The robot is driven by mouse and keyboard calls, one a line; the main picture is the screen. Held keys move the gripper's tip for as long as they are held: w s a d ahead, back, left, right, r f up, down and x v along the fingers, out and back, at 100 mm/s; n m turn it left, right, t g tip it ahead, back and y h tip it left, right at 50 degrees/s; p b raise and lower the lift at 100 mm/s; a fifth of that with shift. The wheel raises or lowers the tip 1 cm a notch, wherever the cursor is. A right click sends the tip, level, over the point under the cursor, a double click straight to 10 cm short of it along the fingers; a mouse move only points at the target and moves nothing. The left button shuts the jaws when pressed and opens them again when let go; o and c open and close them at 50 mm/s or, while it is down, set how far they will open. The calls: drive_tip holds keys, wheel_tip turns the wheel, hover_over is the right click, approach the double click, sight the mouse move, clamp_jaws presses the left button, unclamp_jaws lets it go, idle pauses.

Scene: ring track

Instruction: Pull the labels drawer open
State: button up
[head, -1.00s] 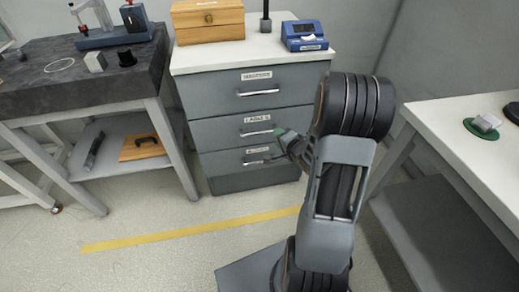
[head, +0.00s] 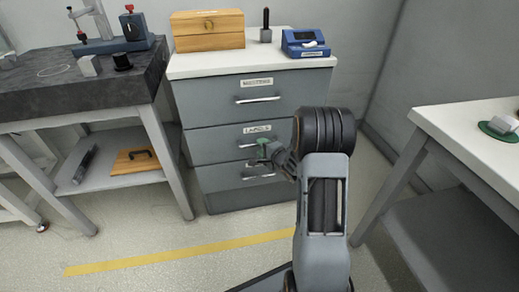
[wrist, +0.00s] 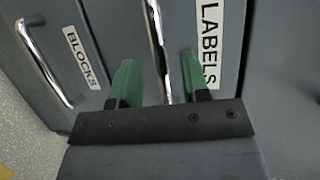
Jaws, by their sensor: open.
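The labels drawer (head: 212,146) is the middle drawer of a grey cabinet and looks closed. Its label (wrist: 209,40) reads LABELS in the wrist view. Its silver bar handle (wrist: 158,45) runs up between my two green fingers, one on each side. My gripper (wrist: 160,88) is open and close to the drawer front; I cannot tell whether either finger touches the bar. In the head view my gripper (head: 262,150) covers part of the handle.
The blocks drawer (wrist: 45,60) with its own handle is below the labels drawer; another drawer (head: 210,100) is above. A dark-topped bench (head: 60,95) stands to the left, a white-topped table (head: 470,130) to the right. Bare floor with a yellow line (head: 180,254) lies in front.

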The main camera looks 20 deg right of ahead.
drive_tip(key=shift+x, duration=1.1)
clamp_jaws()
